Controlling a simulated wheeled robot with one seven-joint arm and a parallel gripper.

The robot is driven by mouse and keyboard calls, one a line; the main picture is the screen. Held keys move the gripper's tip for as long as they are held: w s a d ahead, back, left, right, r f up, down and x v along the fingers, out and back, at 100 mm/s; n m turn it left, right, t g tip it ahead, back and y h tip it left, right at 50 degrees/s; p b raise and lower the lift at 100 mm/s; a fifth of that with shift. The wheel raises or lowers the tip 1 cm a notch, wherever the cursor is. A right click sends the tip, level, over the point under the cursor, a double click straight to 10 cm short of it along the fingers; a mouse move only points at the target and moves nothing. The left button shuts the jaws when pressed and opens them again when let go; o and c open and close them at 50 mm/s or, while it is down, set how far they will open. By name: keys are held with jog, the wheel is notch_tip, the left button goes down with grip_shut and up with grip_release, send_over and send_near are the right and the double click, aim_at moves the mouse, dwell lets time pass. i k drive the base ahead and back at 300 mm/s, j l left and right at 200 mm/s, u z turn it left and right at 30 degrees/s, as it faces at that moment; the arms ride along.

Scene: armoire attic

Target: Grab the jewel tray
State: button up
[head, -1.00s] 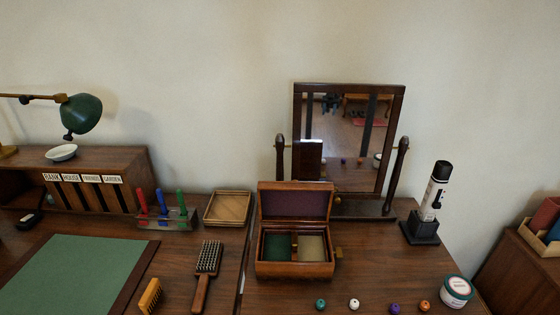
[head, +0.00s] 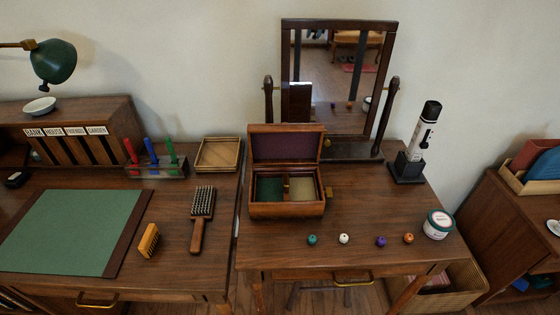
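An open wooden jewel box (head: 287,210) stands on the right-hand desk in the head view, its purple-lined lid (head: 287,146) tilted up at the back. Inside it show a green-lined compartment (head: 269,188) and a beige one (head: 303,189), with a divider between them. I cannot tell whether these form a separate tray. A shallow, light wooden tray (head: 217,154) lies at the back right of the left-hand desk, left of the box; it looks empty. My gripper is not in view.
A tilting mirror (head: 338,75) stands behind the box. A black-and-white device (head: 421,135) in a stand and a round tub (head: 438,224) are on the right. Several small beads (head: 344,239) lie in front. A brush (head: 202,205) lies left of the box.

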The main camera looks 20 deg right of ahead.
aim_at(268, 187)
jog(key=i+j+u, duration=0.45)
jog(key=i+j, duration=0.45)
jog(key=j, duration=0.15)
